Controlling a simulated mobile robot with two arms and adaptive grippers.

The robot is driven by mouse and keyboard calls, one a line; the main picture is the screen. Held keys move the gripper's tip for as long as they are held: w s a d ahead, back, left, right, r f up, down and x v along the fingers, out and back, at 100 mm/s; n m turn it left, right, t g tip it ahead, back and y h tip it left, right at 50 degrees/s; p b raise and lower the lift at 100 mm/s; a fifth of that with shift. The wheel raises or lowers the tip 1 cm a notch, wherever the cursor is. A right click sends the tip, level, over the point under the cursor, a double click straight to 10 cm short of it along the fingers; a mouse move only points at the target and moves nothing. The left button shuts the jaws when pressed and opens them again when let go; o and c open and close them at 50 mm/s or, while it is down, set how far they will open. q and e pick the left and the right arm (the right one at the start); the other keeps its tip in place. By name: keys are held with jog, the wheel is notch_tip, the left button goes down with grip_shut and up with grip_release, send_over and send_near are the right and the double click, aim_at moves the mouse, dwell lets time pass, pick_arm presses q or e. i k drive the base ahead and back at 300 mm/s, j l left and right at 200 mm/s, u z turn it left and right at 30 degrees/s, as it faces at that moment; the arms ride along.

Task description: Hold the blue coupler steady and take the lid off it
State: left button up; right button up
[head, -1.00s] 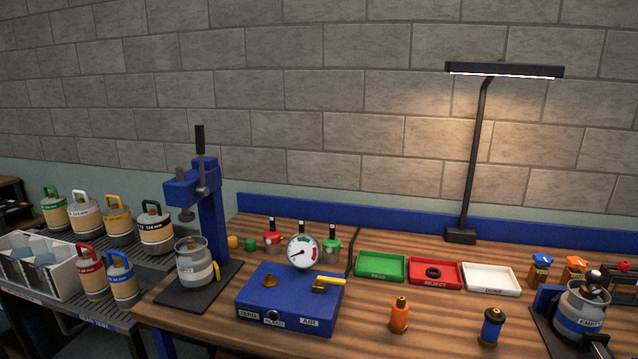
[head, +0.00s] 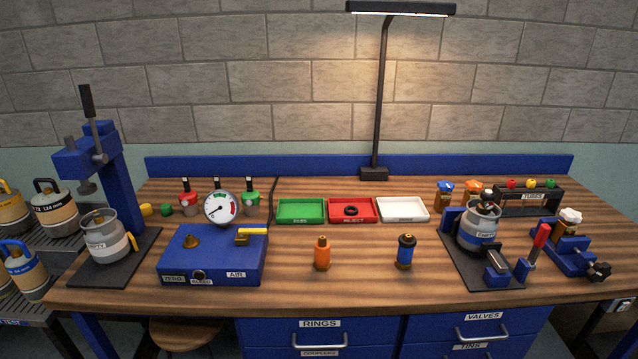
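The blue coupler (head: 405,253) stands upright on the wooden bench, right of centre and near the front. It has a blue body, a dark top with a small brass tip, and a brass-coloured foot. I cannot tell which part of the top is its lid. An orange coupler (head: 322,254) stands upright to its left, clear of it. Neither of my grippers shows in the head view, and nothing touches the blue coupler.
A blue test box (head: 213,262) with a gauge and a press (head: 118,180) stand left. Green (head: 301,211), red (head: 353,210) and white (head: 402,209) trays lie behind. A clamp stand holding a grey canister (head: 480,230) is to the right. The bench around the couplers is clear.

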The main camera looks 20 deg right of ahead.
aim_at(404, 261)
jog(key=i+l+z, duration=0.1)
jog(key=z, duration=0.25)
jog(key=i+z, duration=0.35)
jog(key=i+l+z, duration=0.1)
jog(key=z, duration=0.3)
